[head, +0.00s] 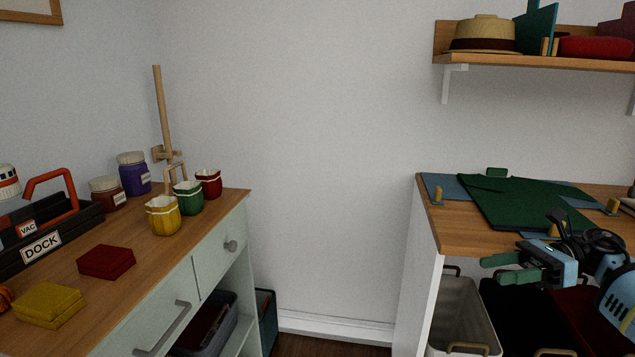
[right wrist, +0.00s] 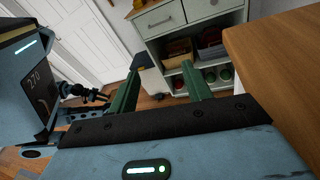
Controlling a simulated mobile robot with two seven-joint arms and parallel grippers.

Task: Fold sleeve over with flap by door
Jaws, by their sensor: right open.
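A dark green garment (head: 525,203) lies spread on a blue folding board (head: 436,182) on the wooden tabletop at the right of the head view. Its left corner reaches over the board's left part. My right gripper (head: 492,270) is open and empty in front of the tabletop's front edge, apart from garment and board. In the right wrist view its two green fingers (right wrist: 160,90) are spread with nothing between them. My left gripper is out of view.
Bins (head: 465,310) stand under the tabletop (head: 455,235). A shelf (head: 540,62) with hats hangs above. At left, a dresser (head: 220,215) carries jars, cups and a dock. The wrist view shows a white door (right wrist: 65,45) and the tabletop edge (right wrist: 265,60).

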